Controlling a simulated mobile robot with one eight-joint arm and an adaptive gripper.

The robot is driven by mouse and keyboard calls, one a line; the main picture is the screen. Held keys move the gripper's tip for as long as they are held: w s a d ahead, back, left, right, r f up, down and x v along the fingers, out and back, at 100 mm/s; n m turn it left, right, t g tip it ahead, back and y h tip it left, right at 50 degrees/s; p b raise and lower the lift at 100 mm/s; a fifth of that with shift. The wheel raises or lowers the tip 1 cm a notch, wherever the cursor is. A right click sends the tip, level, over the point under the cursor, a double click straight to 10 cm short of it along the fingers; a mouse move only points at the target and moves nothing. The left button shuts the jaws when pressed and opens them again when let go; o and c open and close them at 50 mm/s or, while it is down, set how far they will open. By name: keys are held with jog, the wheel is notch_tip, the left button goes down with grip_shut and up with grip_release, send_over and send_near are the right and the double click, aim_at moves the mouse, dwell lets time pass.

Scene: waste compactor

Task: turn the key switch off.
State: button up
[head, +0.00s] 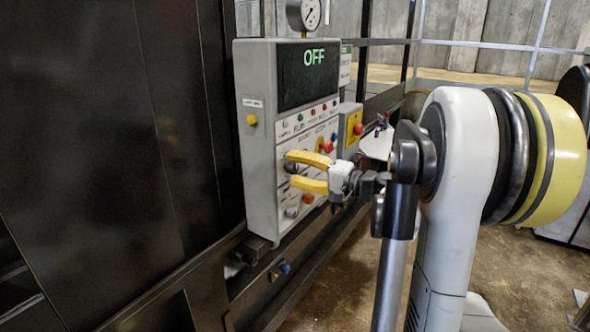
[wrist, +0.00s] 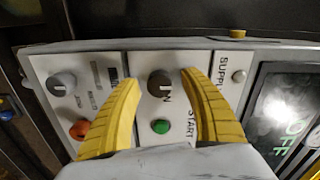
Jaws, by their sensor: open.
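The grey control box (head: 262,150) stands on the dark machine; its display (head: 309,72) reads OFF. My gripper (head: 290,168) is open, its yellow fingers pointing at the lower panel. In the wrist view my gripper (wrist: 160,78) has its fingers on both sides of a dark round knob (wrist: 160,84), with a visible gap on each side. This knob appears to be the key switch; no separate key can be made out, and its label is partly hidden. In the head view the fingers partly cover that area.
A second grey knob (wrist: 61,84) and an orange button (wrist: 79,129) lie left of the fingers in the wrist view. A green button (wrist: 160,126) sits between the fingers, near the gripper's body. A yellow box with a red button (head: 357,129) is beside the panel.

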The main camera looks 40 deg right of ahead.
jog(key=v, duration=1.2)
jog(key=shift+a, duration=0.1)
jog(key=w+a+f+n+g+b, duration=0.1)
jog(key=a+f+n+g+b, duration=0.15)
jog(key=a+f, duration=0.45)
jog(key=w+a+f+n+g+b, duration=0.15)
jog(key=a+f+g, duration=0.25)
jog(key=a, duration=0.8)
jog(key=s+a+f+n+g+h+b, duration=0.3)
jog(key=s+a+f+n+h+b, duration=0.3)
jog(key=s+a+f, duration=0.6)
jog(key=shift+s+f+n+b, duration=0.75)
jog(key=shift+s+n+b, duration=0.05)
jog(key=shift+s+n, duration=0.1)
